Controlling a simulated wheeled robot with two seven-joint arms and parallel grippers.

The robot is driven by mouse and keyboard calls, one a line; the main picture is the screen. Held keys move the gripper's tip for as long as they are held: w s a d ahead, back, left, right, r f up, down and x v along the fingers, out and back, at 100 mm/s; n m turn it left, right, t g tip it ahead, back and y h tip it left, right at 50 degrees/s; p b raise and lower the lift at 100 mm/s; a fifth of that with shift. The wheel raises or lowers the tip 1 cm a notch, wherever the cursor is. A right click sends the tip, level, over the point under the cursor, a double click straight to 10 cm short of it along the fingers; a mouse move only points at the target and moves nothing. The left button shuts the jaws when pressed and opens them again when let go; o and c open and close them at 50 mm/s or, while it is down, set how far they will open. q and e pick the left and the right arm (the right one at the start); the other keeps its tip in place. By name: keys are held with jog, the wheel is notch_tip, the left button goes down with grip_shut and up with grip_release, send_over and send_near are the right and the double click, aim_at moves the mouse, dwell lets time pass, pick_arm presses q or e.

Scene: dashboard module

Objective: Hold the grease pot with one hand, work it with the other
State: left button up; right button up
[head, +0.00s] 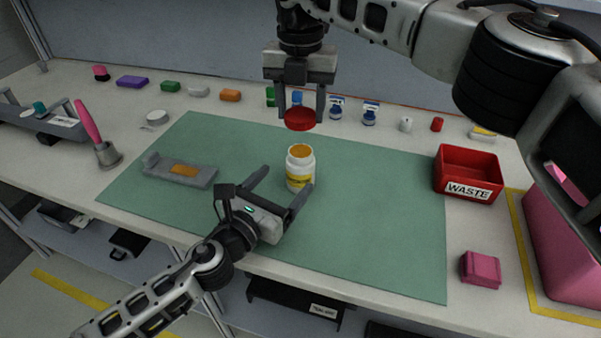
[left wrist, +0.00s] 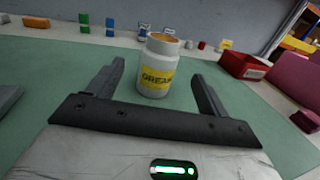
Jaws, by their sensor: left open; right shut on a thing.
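The grease pot (head: 300,168) is a white jar with a yellow label, upright on the green mat (head: 385,220). Its top is open and shows orange grease. In the left wrist view the pot (left wrist: 157,68) stands beyond and between the fingertips of my left gripper. My left gripper (head: 284,190) is open, low over the mat and close in front of the pot, not closed on it. My right gripper (head: 301,105) is above the pot, pointing down, shut on a red lid (head: 300,119). The lid is held apart from the pot.
A red waste bin (head: 467,174) stands at the right of the mat. A grey tray with an orange patch (head: 184,170) lies on the left of the mat. A brush with a pink handle (head: 88,122) stands at the left. A pink block (head: 480,269) is at the front right. Small coloured items line the back.

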pick_arm(q)
jog(key=shift+f, duration=0.8)
jog(key=shift+w+d, duration=0.15)
jog(key=shift+w, duration=0.15)
jog(key=shift+x, duration=3.45)
jog(key=shift+s, duration=0.1)
jog(key=c, duration=1.5)
pick_arm(e)
send_over(301, 150)
jog(key=shift+f, duration=2.5)
pick_arm(q)
jog(key=shift+f, duration=0.1)
pick_arm(e)
jog(key=shift+f, duration=0.9)
jog(key=shift+f, duration=0.55)
